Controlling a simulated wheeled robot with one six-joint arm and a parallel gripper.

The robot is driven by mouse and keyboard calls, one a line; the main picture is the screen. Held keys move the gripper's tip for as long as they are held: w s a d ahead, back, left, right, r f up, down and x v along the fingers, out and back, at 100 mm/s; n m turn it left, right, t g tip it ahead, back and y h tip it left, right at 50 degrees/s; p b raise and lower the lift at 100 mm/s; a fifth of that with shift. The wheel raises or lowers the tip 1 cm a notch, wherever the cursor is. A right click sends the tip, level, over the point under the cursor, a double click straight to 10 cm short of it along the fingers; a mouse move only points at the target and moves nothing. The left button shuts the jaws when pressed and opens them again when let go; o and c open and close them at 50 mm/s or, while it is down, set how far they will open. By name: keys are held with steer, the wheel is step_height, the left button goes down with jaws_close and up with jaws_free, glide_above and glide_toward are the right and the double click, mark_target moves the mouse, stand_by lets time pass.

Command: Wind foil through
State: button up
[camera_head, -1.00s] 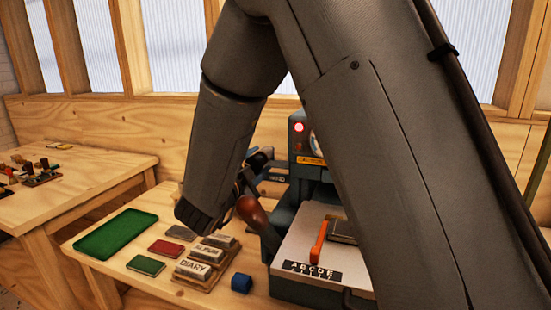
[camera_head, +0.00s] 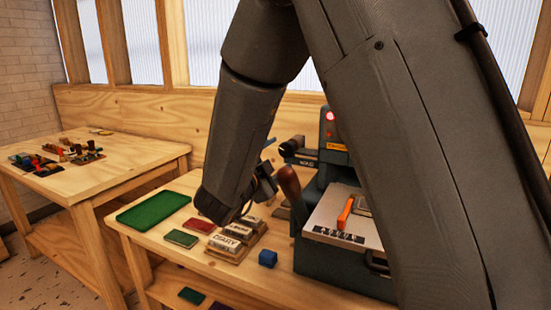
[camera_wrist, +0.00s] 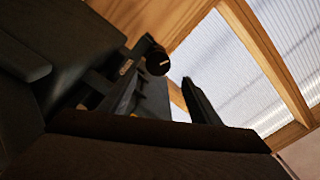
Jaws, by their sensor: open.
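The foil press (camera_head: 325,245) is a dark teal machine on the bench, partly hidden behind my arm. A red lamp (camera_head: 331,116) glows on its head. A dark arm (camera_head: 297,150) reaches out from its left side. A brown-handled lever (camera_head: 289,182) stands at its left front. An orange handle (camera_head: 345,212) lies over its pale bed. No foil strip can be made out. My gripper (camera_wrist: 172,92) is open in the wrist view, with no object visible between the fingers. A dark round knob (camera_wrist: 157,62) shows beyond it. In the head view my arm mostly hides the gripper, left of the press.
Left of the press lie a green tray (camera_head: 153,210), a green booklet (camera_head: 180,239), a red booklet (camera_head: 198,226), a rack of lettered blocks (camera_head: 231,249) and a blue cube (camera_head: 268,258). A second table (camera_head: 95,180) with small items stands further left.

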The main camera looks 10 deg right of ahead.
steer(key=b+v, duration=0.2)
steer(key=v, duration=0.6)
steer(key=shift+s+r, duration=0.35)
steer(key=shift+s, duration=0.05)
steer(key=shift+c, duration=0.4)
